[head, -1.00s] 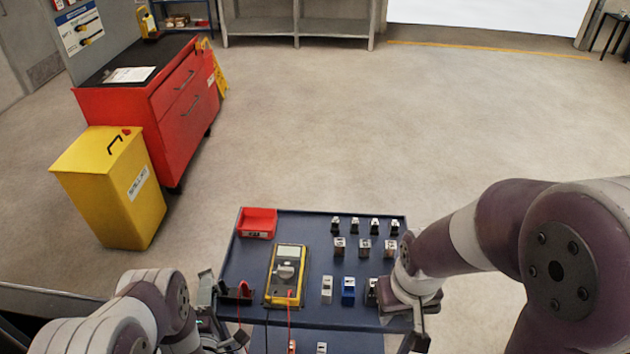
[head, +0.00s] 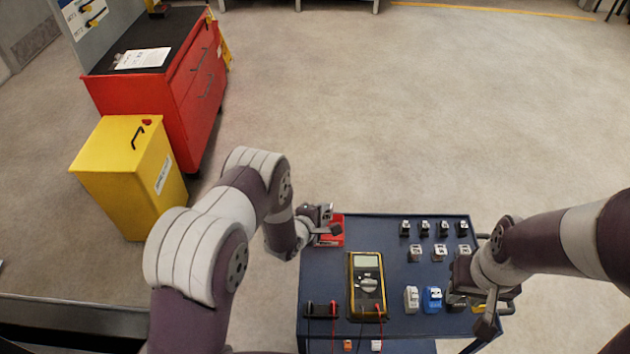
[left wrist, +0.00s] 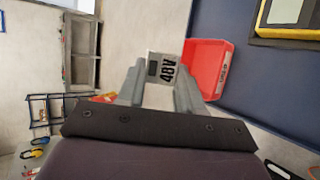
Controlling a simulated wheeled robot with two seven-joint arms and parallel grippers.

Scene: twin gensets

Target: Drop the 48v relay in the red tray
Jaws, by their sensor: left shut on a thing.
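My left gripper (head: 324,226) is shut on a pale grey block, the 48v relay (left wrist: 162,69), whose "48V" label shows between the fingers in the left wrist view. In the head view the gripper hides most of the relay. The red tray (head: 334,240) stands at the far left corner of the blue cart top, with my left gripper over its left part. In the left wrist view the red tray (left wrist: 208,62) lies just right of the relay. My right gripper (head: 486,312) is at the cart's right edge, with its fingers unclear.
The cart top (head: 385,235) holds a yellow multimeter (head: 367,286), a white block (head: 411,299), a blue block (head: 432,299) and several small parts at the right. A yellow bin (head: 130,185) and red cabinet (head: 160,95) stand left on the floor.

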